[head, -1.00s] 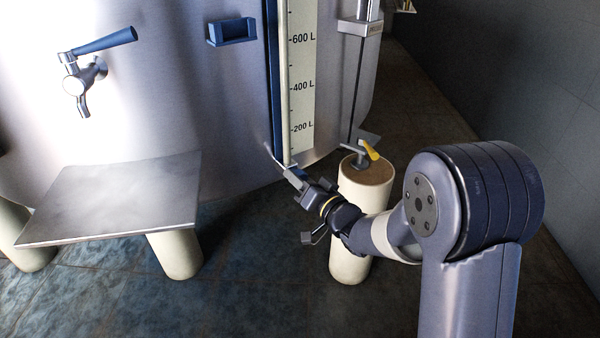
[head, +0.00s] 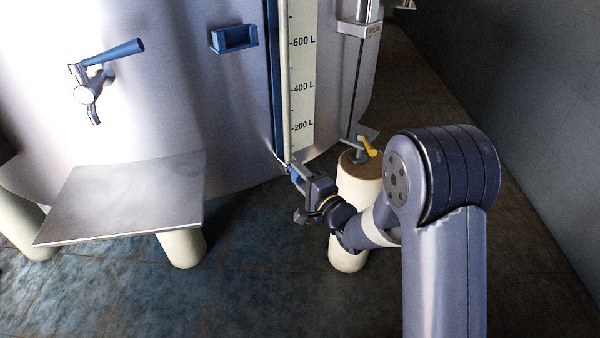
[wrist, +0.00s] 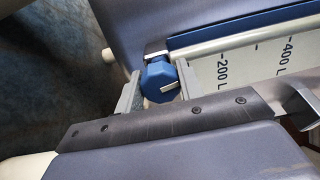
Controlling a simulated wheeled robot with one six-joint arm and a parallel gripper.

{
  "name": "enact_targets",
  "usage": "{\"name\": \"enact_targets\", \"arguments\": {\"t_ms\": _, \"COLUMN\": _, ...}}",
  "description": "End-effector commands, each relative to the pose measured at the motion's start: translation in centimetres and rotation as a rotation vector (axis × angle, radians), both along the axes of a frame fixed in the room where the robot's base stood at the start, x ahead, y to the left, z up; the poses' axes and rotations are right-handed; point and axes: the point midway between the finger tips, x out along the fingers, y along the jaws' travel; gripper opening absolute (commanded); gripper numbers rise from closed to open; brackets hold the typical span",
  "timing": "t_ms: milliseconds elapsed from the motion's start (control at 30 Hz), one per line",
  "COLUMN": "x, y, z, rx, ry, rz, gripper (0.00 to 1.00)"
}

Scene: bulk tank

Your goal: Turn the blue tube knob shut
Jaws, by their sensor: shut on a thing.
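The blue tube knob (wrist: 160,82) sits at the bottom end of the pale level tube, beside the litre scale, in the wrist view. It has a light mark on its face. My gripper (wrist: 160,88) has one finger on each side of the knob and is shut on it. In the head view my gripper (head: 297,177) is at the foot of the tube (head: 287,90), and a little blue shows there. The gripper hides most of the knob in that view.
A metal shelf (head: 125,200) juts out at the left, below a blue-handled tap (head: 92,85). A blue holder (head: 234,38) is on the tank wall.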

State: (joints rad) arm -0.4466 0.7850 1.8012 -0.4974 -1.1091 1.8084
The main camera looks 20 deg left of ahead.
Motion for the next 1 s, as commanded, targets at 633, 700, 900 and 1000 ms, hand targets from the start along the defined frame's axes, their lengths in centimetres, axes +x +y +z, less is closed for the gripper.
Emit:
{"name": "enact_targets", "arguments": {"t_ms": 633, "x": 0.06, "y": 0.03, "z": 0.15, "rx": 0.123, "ry": 0.145, "rz": 0.000, "gripper": 0.13}}
{"name": "enact_targets", "arguments": {"t_ms": 700, "x": 0.06, "y": 0.03, "z": 0.15, "rx": 0.125, "ry": 0.145, "rz": 0.000, "gripper": 0.13}}
{"name": "enact_targets", "arguments": {"t_ms": 900, "x": 0.06, "y": 0.03, "z": 0.15, "rx": 0.124, "ry": 0.144, "rz": 0.000, "gripper": 0.13}}
{"name": "enact_targets", "arguments": {"t_ms": 1000, "x": 0.06, "y": 0.03, "z": 0.15, "rx": 0.124, "ry": 0.144, "rz": 0.000, "gripper": 0.41}}
